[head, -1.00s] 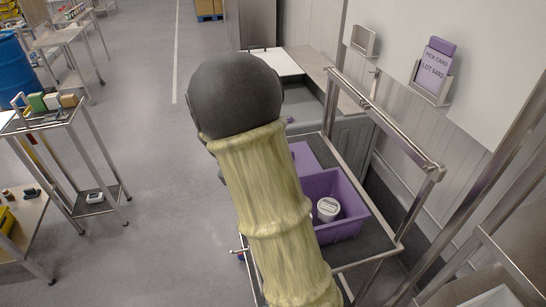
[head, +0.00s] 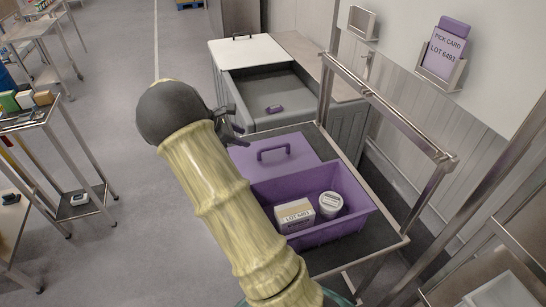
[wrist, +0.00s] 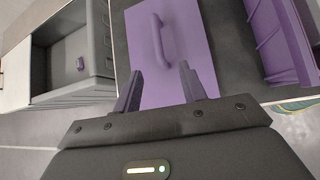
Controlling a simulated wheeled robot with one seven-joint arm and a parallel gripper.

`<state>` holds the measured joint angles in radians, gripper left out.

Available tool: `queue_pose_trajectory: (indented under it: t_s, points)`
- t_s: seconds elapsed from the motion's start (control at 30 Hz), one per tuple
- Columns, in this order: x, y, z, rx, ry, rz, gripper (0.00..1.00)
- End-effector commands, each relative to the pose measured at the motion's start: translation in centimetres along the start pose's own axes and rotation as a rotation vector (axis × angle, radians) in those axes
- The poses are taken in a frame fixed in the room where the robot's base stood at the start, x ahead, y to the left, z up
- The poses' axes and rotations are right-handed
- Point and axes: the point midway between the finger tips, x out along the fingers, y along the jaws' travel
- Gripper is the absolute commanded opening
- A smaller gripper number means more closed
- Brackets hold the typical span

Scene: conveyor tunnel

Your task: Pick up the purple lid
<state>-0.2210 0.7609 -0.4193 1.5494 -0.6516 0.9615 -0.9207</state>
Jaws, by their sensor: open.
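The purple lid (head: 264,160) lies flat on the cart's dark top, behind the purple bin (head: 338,196), with a raised handle (head: 275,149) on it. In the wrist view the lid (wrist: 190,60) fills the middle, its handle (wrist: 160,40) just beyond the fingertips. My gripper (head: 236,128) is beside the lid's left edge in the head view. In the wrist view my gripper (wrist: 159,75) has its two fingers apart with nothing between them. It looks to be above the lid; the exact gap is unclear. My arm hides part of the lid's near-left side.
The bin holds a labelled box (head: 294,215) and a white round tub (head: 330,203). A grey basin (head: 300,92) with a small purple item (head: 274,109) stands behind the cart. The cart's metal rail (head: 385,105) rises at right. Open floor lies left.

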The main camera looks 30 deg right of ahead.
Motion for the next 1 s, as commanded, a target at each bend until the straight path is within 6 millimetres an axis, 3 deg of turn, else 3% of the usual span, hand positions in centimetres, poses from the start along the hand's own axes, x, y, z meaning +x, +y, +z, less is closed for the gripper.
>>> queue_pose_trajectory:
  t_s: [0.57,1.0]
  points:
    - [9.9,0.0,0.2,0.001,-0.002,-0.003,0.42]
    - [10.9,0.0,0.1,0.002,0.001,-0.001,0.42]
